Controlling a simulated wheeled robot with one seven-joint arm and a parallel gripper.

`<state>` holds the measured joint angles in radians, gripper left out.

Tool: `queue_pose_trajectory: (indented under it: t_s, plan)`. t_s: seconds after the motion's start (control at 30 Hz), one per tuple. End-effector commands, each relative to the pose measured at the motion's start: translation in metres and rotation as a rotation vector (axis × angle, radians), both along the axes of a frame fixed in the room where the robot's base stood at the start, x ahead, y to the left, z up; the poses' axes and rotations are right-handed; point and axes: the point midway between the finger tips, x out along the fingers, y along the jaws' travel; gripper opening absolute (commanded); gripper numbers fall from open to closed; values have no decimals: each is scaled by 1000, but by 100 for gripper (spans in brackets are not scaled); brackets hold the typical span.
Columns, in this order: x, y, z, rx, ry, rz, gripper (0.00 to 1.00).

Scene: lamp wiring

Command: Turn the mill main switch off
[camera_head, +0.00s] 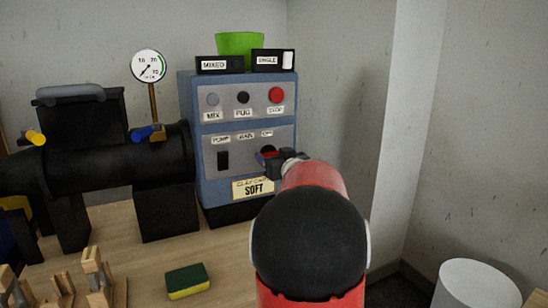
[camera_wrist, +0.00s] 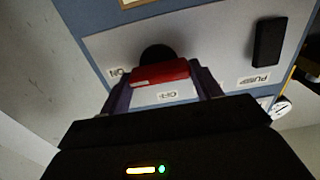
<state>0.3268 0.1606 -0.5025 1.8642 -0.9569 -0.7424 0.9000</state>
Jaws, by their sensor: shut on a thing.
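The main switch on the front of the blue mill control box has a red handle (camera_wrist: 160,75) and a round dark base (camera_wrist: 158,53). In the wrist view my gripper (camera_wrist: 163,88) has one finger on each side of the red handle and is shut on it. An OFF label (camera_wrist: 167,95) shows between the fingers, and an ON label (camera_wrist: 117,72) is to their left. In the head view my gripper (camera_head: 274,159) reaches the box's lower right panel and mostly hides the switch, so I cannot tell the handle's exact angle there.
A black pump switch (camera_head: 223,160) is left of the main switch. MIX, PUG and red STOP buttons (camera_head: 276,95) sit above. A green container (camera_head: 239,43) and two labelled blocks stand on top. The black mill barrel (camera_head: 110,160) is left, and a sponge (camera_head: 187,281) lies on the table.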

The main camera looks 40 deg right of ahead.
Motion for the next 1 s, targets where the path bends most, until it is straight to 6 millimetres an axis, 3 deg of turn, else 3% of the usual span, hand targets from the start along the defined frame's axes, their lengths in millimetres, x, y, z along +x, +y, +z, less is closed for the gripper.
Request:
queue_pose_trajectory:
  t_s: [0.47,1.0]
  plan:
    - [0,1,-2,-142,34,1,41]
    - [1,2,-4,-624,150,0,41]
